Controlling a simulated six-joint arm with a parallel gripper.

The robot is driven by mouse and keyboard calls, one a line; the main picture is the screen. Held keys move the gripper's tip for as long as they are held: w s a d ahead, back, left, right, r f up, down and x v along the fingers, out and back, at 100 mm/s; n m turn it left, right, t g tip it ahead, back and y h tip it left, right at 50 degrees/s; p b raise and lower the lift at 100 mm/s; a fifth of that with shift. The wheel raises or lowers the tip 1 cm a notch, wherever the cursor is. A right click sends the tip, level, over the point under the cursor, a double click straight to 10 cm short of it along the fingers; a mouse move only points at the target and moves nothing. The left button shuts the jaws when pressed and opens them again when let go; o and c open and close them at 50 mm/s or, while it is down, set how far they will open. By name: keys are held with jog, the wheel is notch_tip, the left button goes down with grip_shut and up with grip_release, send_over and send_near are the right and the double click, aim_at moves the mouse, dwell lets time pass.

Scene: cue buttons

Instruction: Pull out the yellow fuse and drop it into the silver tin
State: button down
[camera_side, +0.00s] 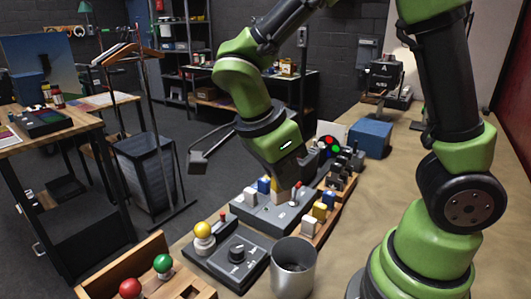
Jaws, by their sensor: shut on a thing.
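My gripper (283,188) points down at the grey fuse panel (262,217), shut on a pale yellowish block that looks like the yellow fuse (283,197). The fingers hide much of it, and I cannot tell whether it is still seated. A white fuse (250,195) and a blue fuse (264,184) stand in the panel to the left. The silver tin (293,272) stands upright in front of the panel, apart from my gripper. The visible part of its inside looks empty.
A wooden rack (327,231) right of the panel holds several blocks, including another yellow one (319,211). A blue box (371,139) stands farther back. The table's right side is mostly bare.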

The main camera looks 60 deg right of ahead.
jog(key=s+f+m+g+y, duration=0.1)
jog(key=s+f+m, duration=0.2)
jog(key=f, duration=0.8)
jog(key=shift+s+a+m, duration=0.2)
jog(key=shift+a+m, duration=0.15)
jog(key=shift+m, duration=0.15)
jog(key=c, duration=1)
grip_release()
jog(key=shift+r, duration=0.15)
